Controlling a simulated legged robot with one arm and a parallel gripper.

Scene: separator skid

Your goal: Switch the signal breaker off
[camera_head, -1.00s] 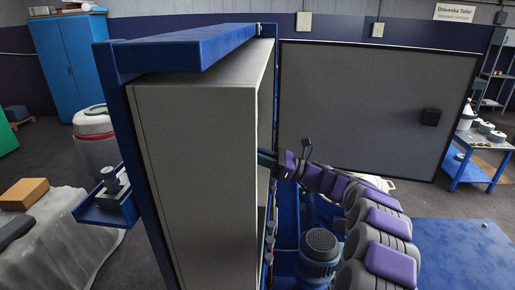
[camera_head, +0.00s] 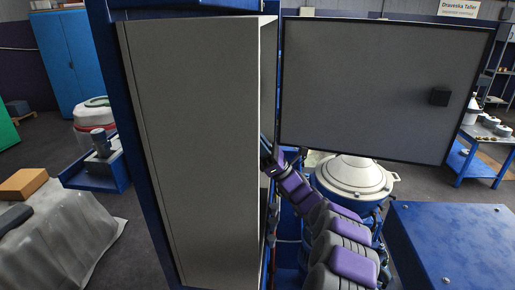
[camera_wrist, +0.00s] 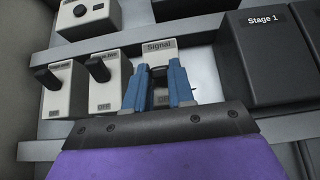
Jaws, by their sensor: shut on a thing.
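In the wrist view the signal breaker (camera_wrist: 158,49) is a pale block labelled "Signal", with "OFF" printed at its lower end. My gripper (camera_wrist: 159,76) has its blue fingers on either side of the breaker's dark lever and is shut on it. The fingers hide most of the lever and the breaker's sides, so I cannot tell its exact position. In the head view my gripper (camera_head: 266,152) is at the open side of the grey cabinet (camera_head: 195,150), and the cabinet wall hides the breaker.
Two similar breakers with black levers, the nearer one (camera_wrist: 104,82) and the farther one (camera_wrist: 62,88), stand to the left. A dark "Stage 1" block (camera_wrist: 272,58) is close on the right. The open cabinet door (camera_head: 375,90) stands beyond my arm, near a white-lidded vessel (camera_head: 353,178).

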